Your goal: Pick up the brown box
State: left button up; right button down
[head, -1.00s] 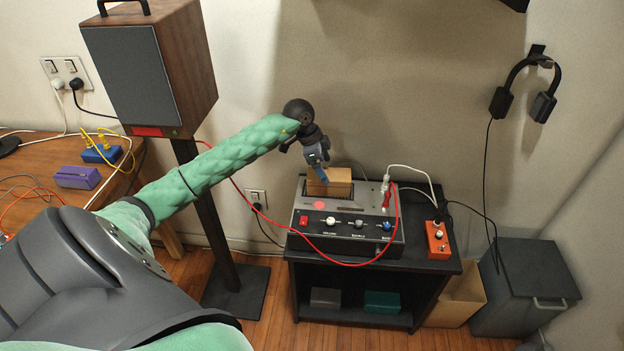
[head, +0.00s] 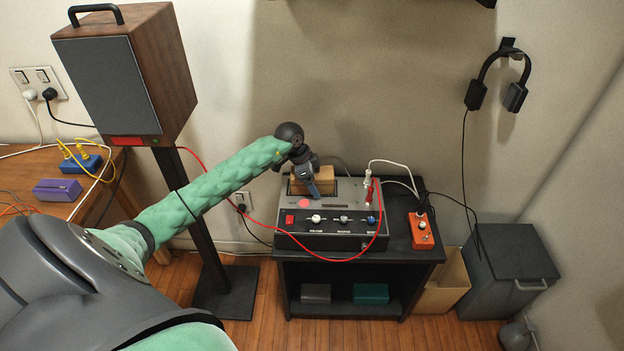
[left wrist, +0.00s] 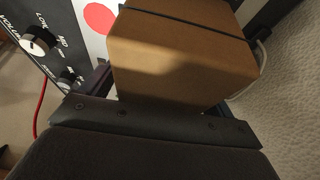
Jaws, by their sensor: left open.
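The brown box (head: 322,181) sits on top of the grey control unit (head: 331,228), toward its back left. My left gripper (head: 313,190) is open and reaches down at the box, covering part of its left side in the head view. In the left wrist view the brown box (left wrist: 180,55) fills the upper middle, close between the gripper's fingers, with a dark band across it. Whether the fingers touch it cannot be told. My right gripper is not in view.
The unit stands on a black shelf stand (head: 400,235). A tall speaker (head: 130,75) stands left, near my arm. A dark bin (head: 508,268) and headphones (head: 500,75) are at right.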

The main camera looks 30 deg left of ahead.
pick_arm(q)
jog(key=c, duration=1.2)
jog(key=shift+o, duration=0.2)
jog(key=shift+r, duration=0.1)
